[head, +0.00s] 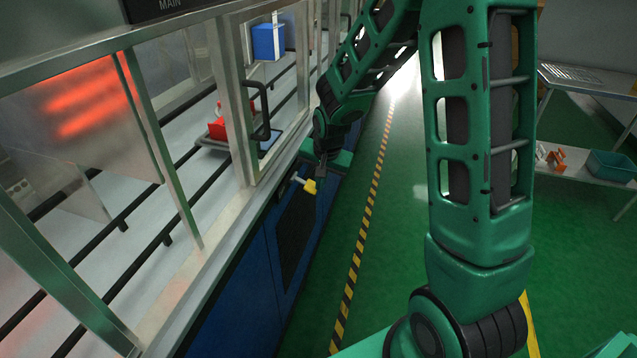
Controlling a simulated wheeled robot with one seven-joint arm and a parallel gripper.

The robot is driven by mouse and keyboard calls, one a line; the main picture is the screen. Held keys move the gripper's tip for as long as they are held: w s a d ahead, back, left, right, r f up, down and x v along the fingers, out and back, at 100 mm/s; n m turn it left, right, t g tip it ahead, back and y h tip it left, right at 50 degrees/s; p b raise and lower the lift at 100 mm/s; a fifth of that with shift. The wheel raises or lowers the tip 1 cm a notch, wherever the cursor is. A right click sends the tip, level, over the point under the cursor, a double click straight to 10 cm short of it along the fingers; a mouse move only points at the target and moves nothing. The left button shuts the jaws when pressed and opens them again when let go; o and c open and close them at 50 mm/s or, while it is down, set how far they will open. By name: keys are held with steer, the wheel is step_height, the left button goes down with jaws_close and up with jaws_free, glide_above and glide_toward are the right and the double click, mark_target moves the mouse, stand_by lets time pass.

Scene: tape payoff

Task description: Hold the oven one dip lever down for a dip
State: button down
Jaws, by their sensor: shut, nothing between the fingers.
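A small lever with a yellow grip (309,186) and a pale stem sticks out from the front edge of the blue cabinet, below the glazed oven line. I take it to be the dip lever; no label is readable on it. My gripper (321,178) points down right at the lever's yellow end, with its fingers shut and nothing between them. In this view the fingertips overlap or nearly meet the grip. I cannot tell whether they touch it. My green arm reaches in from the right and hides part of the cabinet behind.
A framed glass door with a black handle (258,110) stands close left of my gripper. An orange-glowing heater (85,100) is at left.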

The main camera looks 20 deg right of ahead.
stand_by(0.3)
steer(key=s+d+r, duration=0.3)
steer(key=s+r, duration=0.3)
steer(key=r, duration=0.5)
steer(key=shift+s+r, duration=0.15)
steer(key=shift+r, duration=0.25)
steer(key=s+d+r+n+g, duration=0.1)
steer(key=s+d+g, duration=0.1)
steer(key=s, duration=1.2)
steer(key=s+d+r+n+g, duration=0.1)
steer(key=s+d, duration=0.3)
steer(key=s, duration=1)
steer(key=shift+s+d+r+n+g+y, duration=0.2)
steer(key=shift+s+r+n+g+y, duration=0.15)
steer(key=shift+g, duration=0.25)
steer(key=shift+f, duration=0.1)
